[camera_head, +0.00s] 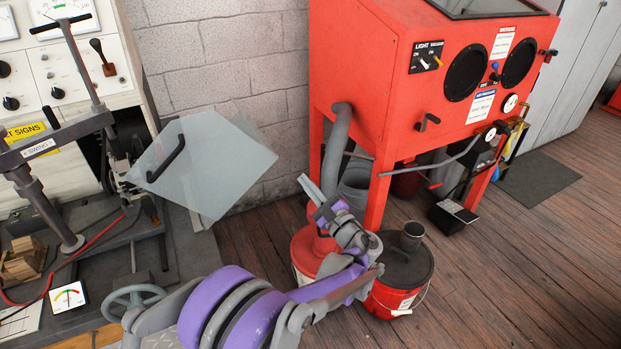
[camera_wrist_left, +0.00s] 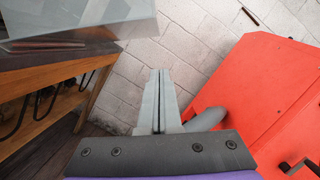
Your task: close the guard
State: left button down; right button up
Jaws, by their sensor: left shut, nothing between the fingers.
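The guard (camera_head: 205,165) is a clear, tilted panel with a black handle (camera_head: 166,159), swung out at the right side of the test bench. In the left wrist view the guard's pale pane (camera_wrist_left: 80,20) shows at the upper left. My left gripper (camera_head: 311,188) is shut and empty, to the right of the guard and apart from it, in front of the red cabinet. Its closed fingers (camera_wrist_left: 155,100) also show in the left wrist view, pointing toward the block wall. My right gripper is not in view.
The red blasting cabinet (camera_head: 365,75) stands close on the right, with a grey hose (camera_head: 336,150) on its side. Red buckets (camera_head: 402,270) stand on the floor below my left arm. The bench (camera_head: 190,245) carries a handwheel and a meter. Floor is open at the lower right.

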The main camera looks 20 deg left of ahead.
aim_at(190, 140)
pick_arm(q)
jog(key=w+a+r+p, duration=0.1)
jog(key=a+r, duration=0.3)
jog(key=a, duration=0.4)
jog(key=shift+w+a+r, duration=0.15)
jog(key=shift+w+r, duration=0.15)
jog(key=shift+w, duration=0.3)
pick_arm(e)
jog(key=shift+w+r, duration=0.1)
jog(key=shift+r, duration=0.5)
pick_arm(q)
jog(key=shift+r, duration=0.1)
